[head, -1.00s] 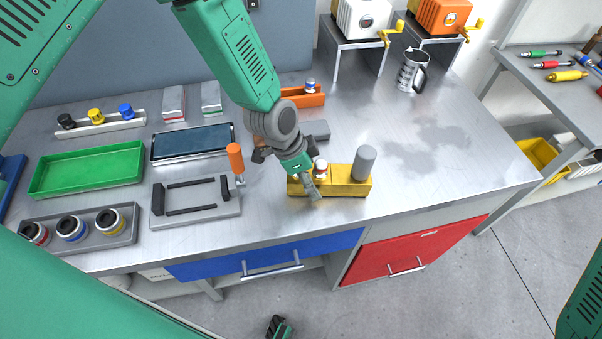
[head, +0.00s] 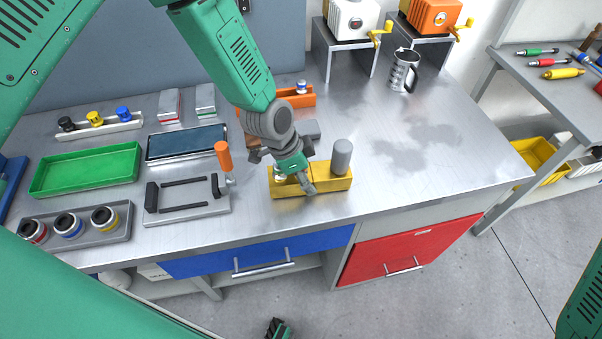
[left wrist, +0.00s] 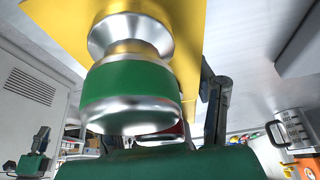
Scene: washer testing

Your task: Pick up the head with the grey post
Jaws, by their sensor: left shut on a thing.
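The head with the grey post is a yellow block (head: 336,181) near the bench's front edge, with an upright grey post (head: 342,157) at its right end. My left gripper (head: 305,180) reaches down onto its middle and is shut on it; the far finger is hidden. A small silver part (head: 280,172) stands on the block left of the gripper. In the left wrist view, a silver part with a green band (left wrist: 130,88) fills the middle against the block's yellow face (left wrist: 185,20), with dark finger parts beside it.
Left of the block are a grey fixture (head: 190,212) with an orange-handled clamp (head: 224,157), a green tray (head: 86,170) and a grey tray of rings (head: 120,231). An orange block (head: 300,100) is behind. The bench to the right is clear up to the mug (head: 403,70).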

